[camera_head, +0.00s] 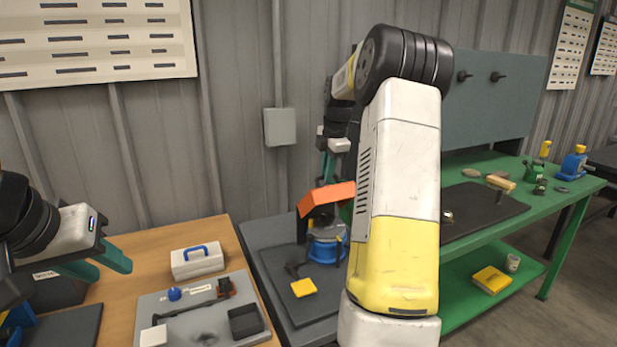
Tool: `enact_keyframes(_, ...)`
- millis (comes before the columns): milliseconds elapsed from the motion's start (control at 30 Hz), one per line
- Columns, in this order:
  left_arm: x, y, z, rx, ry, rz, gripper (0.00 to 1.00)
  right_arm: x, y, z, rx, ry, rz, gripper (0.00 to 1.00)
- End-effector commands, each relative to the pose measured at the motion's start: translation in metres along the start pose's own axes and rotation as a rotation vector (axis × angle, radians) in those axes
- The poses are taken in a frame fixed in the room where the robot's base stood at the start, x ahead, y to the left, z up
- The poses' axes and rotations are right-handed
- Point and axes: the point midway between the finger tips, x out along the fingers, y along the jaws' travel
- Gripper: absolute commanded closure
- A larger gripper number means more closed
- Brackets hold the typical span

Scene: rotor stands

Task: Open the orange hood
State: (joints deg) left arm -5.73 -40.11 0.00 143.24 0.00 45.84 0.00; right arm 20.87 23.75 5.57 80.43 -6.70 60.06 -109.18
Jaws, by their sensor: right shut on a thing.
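The orange hood (326,196) is a tilted, angular cover with its top face sloping. It sits over a rotor stand with a blue base (327,252) and a grey round top, on the dark grey table in the middle. My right gripper (326,180) comes down from above with teal fingers and is shut on the hood's upper edge. My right forearm hides the right part of the stand. My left gripper (108,264) is at the far left above the wooden table, its teal fingers apart and empty, away from the hood.
A yellow block (304,287) lies before the stand on a dark mat. The wooden table holds a white case with a blue handle (197,261) and a grey tray (153,306) of small parts. A green workbench (467,262) stands at right.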

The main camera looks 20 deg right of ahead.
Motion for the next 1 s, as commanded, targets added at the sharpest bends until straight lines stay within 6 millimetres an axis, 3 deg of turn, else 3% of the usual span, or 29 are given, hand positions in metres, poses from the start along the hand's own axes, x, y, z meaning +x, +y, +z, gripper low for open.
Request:
enact_keyframes(400,0.0,0.0,0.0,0.0,0.0,0.0,0.64,-0.002,0.007,-0.001,-0.002,0.001,0.001,1.0)
enact_keyframes(733,0.0,0.0,0.0,0.0,0.0,0.0,0.64,-0.004,0.03,-0.001,-0.001,0.001,0.001,1.0)
enact_keyframes(1000,0.0,0.0,0.0,0.0,0.0,0.0,0.64,-0.004,0.032,-0.001,-0.001,0.001,0.001,1.0)
